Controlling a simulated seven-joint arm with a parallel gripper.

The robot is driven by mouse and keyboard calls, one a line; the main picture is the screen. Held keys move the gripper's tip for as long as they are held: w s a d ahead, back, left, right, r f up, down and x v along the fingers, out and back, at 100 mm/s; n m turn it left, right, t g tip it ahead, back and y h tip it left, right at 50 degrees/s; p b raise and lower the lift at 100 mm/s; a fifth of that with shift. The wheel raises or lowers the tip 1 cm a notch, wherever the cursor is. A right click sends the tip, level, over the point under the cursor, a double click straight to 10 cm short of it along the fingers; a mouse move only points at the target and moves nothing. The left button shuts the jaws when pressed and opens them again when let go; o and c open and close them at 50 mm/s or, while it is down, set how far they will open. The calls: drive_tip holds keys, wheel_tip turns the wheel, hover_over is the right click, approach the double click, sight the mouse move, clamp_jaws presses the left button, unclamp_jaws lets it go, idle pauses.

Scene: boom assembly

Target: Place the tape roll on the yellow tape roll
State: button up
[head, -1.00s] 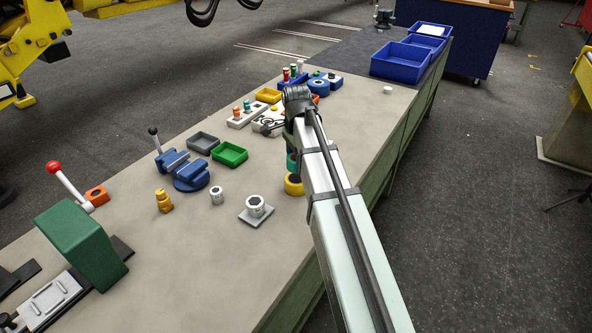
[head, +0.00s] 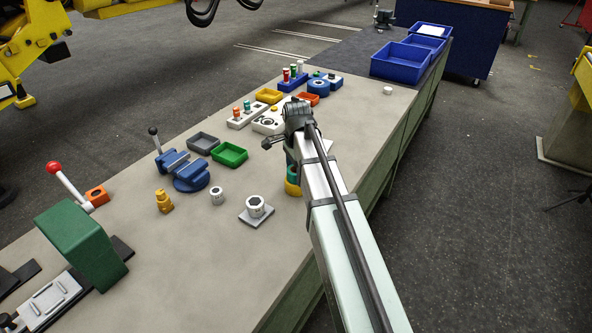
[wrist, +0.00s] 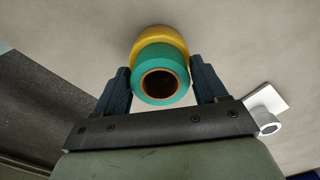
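The teal tape roll (wrist: 160,52) sits between the two fingers of my gripper (wrist: 161,82) in the wrist view, its dark hole facing the camera. The fingers are close against its sides. The yellow tape roll (wrist: 158,33) shows just beyond the teal one and is partly hidden by it. In the head view, the teal roll (head: 292,170) is directly above the yellow roll (head: 291,188), which stands on the bench. They look touching or nearly so; I cannot tell which. My arm hides their right sides and most of the gripper.
A white cylinder on a grey plate (head: 256,209) stands close by at front left. A blue vise (head: 186,171) and a green tray (head: 230,153) are further left. Blue bins (head: 405,60) are at the far end. The bench's right edge is close to the rolls.

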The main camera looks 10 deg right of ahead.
drive_tip(key=shift+o, duration=1.3)
wheel_tip(320, 180, up, 12)
drive_tip(key=shift+r, duration=0.15)
